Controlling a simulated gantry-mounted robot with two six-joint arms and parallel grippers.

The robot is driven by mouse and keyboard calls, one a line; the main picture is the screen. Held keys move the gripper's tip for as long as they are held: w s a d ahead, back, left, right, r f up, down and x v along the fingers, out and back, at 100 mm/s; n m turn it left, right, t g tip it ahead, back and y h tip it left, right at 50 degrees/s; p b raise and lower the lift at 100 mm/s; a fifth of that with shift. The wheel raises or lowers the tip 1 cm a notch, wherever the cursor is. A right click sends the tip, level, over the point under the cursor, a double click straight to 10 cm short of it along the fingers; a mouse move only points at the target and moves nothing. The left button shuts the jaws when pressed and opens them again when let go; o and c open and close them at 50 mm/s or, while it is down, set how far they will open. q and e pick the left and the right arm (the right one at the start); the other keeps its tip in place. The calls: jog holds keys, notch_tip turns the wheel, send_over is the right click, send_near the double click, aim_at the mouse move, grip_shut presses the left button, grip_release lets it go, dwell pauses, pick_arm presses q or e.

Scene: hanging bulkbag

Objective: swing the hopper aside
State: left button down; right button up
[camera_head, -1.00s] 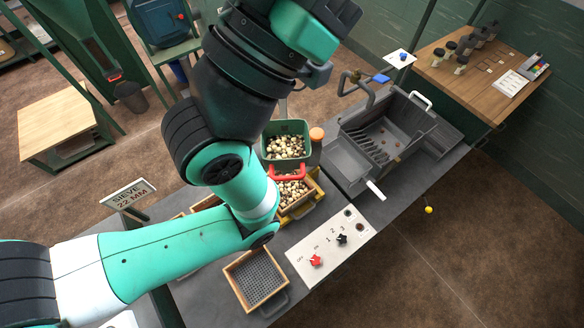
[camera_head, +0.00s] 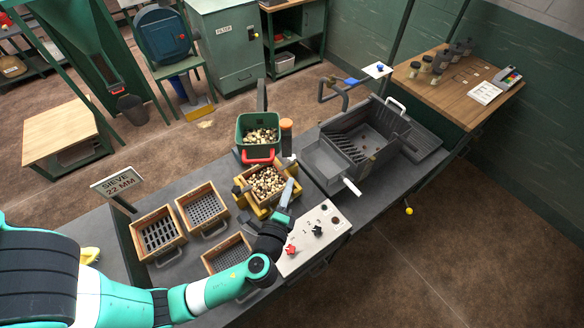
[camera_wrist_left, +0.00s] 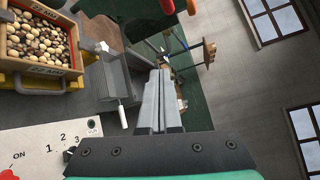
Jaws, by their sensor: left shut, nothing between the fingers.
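The hopper (camera_head: 243,127) is a green open box with pale and brown lumps in it and a red handle (camera_head: 258,157) on its near side. It stands behind a wooden sieve box (camera_head: 270,206), which is full of the same lumps and sits in a yellow frame. My left gripper (camera_head: 292,186) is shut and empty, right of the sieve box and nearer than the red handle, not touching the handle. In the left wrist view its closed fingers (camera_wrist_left: 160,98) point ahead, with a dark green surface and a red part at the top. My right gripper is not in view.
Two empty sieves (camera_head: 158,233) and (camera_head: 203,208) lie at the left of the bench, with a third sieve (camera_head: 226,254) nearer. A switch panel (camera_head: 305,240) is beside my gripper. A grey trough (camera_head: 370,140) stands right. An orange-capped jar (camera_head: 286,127) is close to the hopper.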

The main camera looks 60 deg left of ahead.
pick_arm(q)
jog(key=shift+s+a+f, duration=0.15)
jog(key=shift+s+f, duration=0.2)
jog(key=shift+f, duration=0.05)
jog(key=w+a+p, duration=0.1)
jog(key=w+a, duration=0.2)
jog(key=a, duration=0.6)
jog(key=shift+w+r+p, duration=0.15)
jog(key=shift+p, duration=0.2)
